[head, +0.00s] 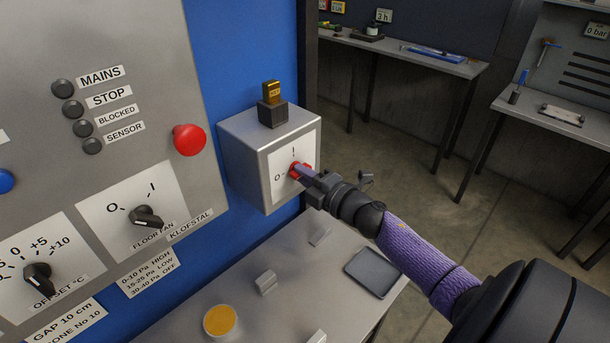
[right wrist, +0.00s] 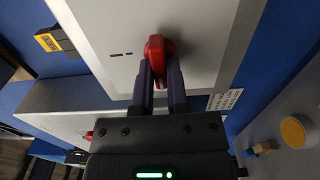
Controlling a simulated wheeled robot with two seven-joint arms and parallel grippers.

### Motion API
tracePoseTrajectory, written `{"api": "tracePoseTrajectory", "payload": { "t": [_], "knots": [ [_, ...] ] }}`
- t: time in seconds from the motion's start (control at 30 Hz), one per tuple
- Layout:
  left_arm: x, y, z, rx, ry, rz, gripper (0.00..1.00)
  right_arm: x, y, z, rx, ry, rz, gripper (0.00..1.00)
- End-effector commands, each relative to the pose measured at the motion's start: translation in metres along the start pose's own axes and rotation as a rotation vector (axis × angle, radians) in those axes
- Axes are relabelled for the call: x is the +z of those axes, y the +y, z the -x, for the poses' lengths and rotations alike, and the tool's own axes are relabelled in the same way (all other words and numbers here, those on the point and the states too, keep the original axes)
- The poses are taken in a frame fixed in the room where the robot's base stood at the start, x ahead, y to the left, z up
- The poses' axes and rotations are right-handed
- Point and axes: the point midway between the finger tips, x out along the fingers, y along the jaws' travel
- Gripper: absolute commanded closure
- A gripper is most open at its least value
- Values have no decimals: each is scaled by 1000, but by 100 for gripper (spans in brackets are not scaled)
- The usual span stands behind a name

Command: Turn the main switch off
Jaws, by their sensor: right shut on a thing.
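The main switch is a red rotary handle (head: 295,170) on the white plate of a grey box (head: 243,158), with marks "0" at left and "I" at top. My right gripper (head: 308,177) is at the handle and shut on it. In the right wrist view the red handle (right wrist: 154,50) sits between the two dark fingers (right wrist: 160,85). The fingers partly cover the handle, so its exact angle is hard to tell in the head view. My left gripper is not in view.
A brass-coloured padlock-like block (head: 272,92) stands on top of the box. Left is a grey panel with a red button (head: 189,140) and a floor fan knob (head: 147,216). Below is a grey table (head: 300,262) with a dark tray (head: 375,272) and a yellow-topped round item (head: 220,321).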

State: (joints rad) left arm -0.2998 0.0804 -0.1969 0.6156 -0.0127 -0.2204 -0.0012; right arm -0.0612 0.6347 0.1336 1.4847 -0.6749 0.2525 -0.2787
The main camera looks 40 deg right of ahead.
Motion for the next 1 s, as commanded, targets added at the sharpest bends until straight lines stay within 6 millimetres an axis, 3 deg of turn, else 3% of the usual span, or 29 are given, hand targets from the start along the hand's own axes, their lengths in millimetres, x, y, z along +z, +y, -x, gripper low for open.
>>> {"api": "tracePoseTrajectory", "payload": {
  "t": [0.2,0.23,0.4,0.77,1.0],
  "knots": [
    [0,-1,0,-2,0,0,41,1,4,-1,7,-1,4,100],
    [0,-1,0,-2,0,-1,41,1,4,-1,7,-1,4,78],
    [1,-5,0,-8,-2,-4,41,1,3,-1,5,-1,3,47],
    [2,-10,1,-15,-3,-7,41,0,0,5,1,0,0,47],
    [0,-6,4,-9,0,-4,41,0,0,53,-3,0,0,47]
  ]
}}
